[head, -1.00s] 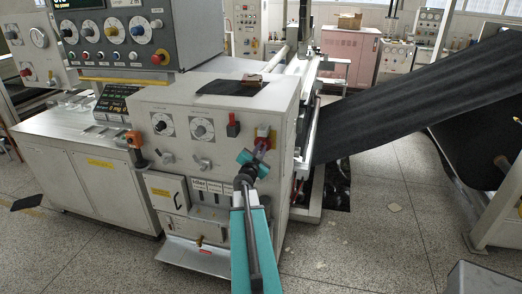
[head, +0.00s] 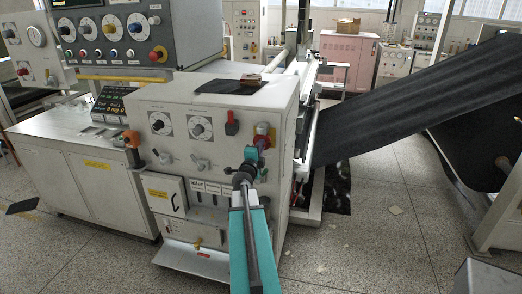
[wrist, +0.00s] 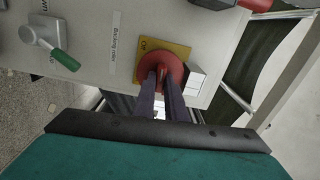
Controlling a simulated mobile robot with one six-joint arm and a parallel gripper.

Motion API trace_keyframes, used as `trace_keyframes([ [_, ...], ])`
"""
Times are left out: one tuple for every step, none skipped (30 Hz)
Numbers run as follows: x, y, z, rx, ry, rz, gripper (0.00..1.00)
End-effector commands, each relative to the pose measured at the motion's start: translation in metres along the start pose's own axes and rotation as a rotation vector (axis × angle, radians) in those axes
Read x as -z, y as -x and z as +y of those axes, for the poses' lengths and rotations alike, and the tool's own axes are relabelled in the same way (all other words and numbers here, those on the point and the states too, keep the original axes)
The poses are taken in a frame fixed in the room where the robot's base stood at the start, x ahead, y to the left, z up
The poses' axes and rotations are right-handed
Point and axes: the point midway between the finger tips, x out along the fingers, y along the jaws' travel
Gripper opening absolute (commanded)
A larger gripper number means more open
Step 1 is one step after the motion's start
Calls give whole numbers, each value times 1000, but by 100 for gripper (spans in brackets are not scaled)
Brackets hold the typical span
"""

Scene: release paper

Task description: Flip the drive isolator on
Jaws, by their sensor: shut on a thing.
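The drive isolator appears to be the round red knob (wrist: 153,67) on a yellow plate (wrist: 178,50), seen in the wrist view on the light panel. In the head view the red knob (head: 262,142) sits at the upper right of the machine's front panel. My gripper (wrist: 161,84) has its two dark fingers on either side of the knob's raised red grip and is shut on it. In the head view my gripper (head: 258,150) is against the panel, and partly covers the knob.
A grey selector with a green handle (wrist: 64,59) is left of the knob in the wrist view. A small white box (wrist: 196,82) is just right of it. A red lever (head: 232,122) and dials (head: 200,127) share the panel. A black web (head: 410,110) runs off to the right.

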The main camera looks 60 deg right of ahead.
Motion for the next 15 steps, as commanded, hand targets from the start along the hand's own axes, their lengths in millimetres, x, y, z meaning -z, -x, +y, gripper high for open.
trace_keyframes([
  [-1,1,3,-2,-25,-1,0],
  [-1,1,2,-2,-38,-1,0],
  [-1,1,2,-1,-52,-1,0],
  [-1,1,2,-1,-63,-1,0],
  [-1,1,2,-1,-72,-1,0],
  [-1,1,2,-1,-81,-1,0],
  [-1,1,2,-1,-86,-1,0],
  [-1,1,2,-1,-91,-2,0],
  [-1,1,2,-1,-96,-2,0],
  [-1,1,2,-2,-99,-2,0],
  [-1,1,2,-2,-102,-2,0],
  [-1,1,1,-2,-104,-2,0],
  [-1,1,1,-2,-104,-2,0],
  [-1,1,1,-2,-105,-2,0],
  [-1,1,1,-2,-105,-2,0],
])
